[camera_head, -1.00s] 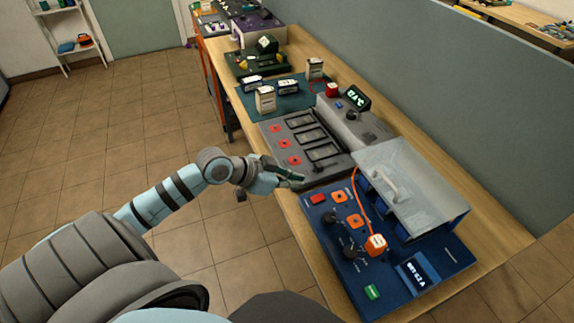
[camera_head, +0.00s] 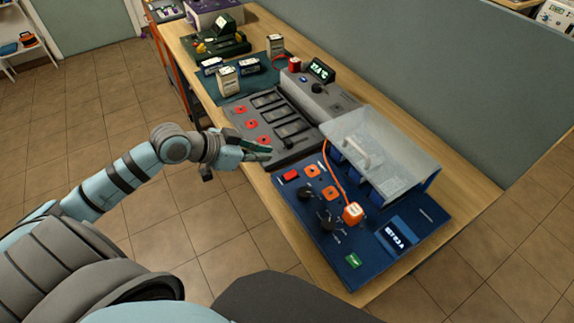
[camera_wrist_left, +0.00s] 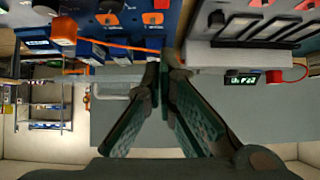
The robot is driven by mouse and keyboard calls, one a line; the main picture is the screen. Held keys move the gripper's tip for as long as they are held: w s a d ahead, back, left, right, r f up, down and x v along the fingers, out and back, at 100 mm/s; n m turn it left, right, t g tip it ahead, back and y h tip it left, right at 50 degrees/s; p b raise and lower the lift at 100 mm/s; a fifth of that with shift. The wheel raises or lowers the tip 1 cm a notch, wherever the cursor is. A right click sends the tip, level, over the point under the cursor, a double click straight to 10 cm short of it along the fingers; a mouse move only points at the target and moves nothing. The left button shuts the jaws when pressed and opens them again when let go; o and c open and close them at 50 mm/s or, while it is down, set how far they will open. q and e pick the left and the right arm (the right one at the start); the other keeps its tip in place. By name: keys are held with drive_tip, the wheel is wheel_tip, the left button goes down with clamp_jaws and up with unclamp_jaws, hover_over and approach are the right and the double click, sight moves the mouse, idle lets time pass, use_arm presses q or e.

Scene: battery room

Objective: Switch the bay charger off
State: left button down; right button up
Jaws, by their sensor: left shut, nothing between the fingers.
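A grey unit (camera_head: 236,108) with dark slots and red-orange marks lies on the bench. Behind it, a raised grey housing has a lit display (camera_head: 321,70), a black knob (camera_head: 316,88) and a small blue button (camera_head: 303,78). Which device is the bay charger cannot be told from labels at this size. The display also shows in the left wrist view (camera_wrist_left: 243,80). My left gripper (camera_head: 268,151) is shut and empty, over the grey unit's near edge, beside the lowest red mark. Its green-padded fingers meet in the left wrist view (camera_wrist_left: 165,72). My right gripper is out of view.
A blue panel (camera_head: 378,222) stands to the right, with a red switch (camera_head: 291,175), black knobs, an orange plug (camera_head: 353,213), a display and a raised clear cover (camera_head: 395,148). Battery packs stand on a teal mat (camera_head: 262,82) behind. A grey partition (camera_head: 430,80) borders the bench.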

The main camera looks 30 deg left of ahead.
use_arm(q)
drive_tip(key=b, duration=0.1)
hover_over(291, 175)
drive_tip(key=f, duration=0.6)
drive_tip(key=shift+s+f, duration=0.1)
drive_tip(key=shift+s, duration=0.1)
wheel_tip(291, 175, down, 3)
drive_tip(key=shift+w+r, duration=0.1)
drive_tip(key=shift+f, duration=0.55)
drive_tip(key=shift+w+d+f+b, duration=0.1)
drive_tip(key=shift+w+f+b, duration=0.1)
drive_tip(key=shift+f+b, duration=0.35)
drive_tip(key=shift+s+r, duration=0.1)
drive_tip(key=shift+r, duration=0.1)
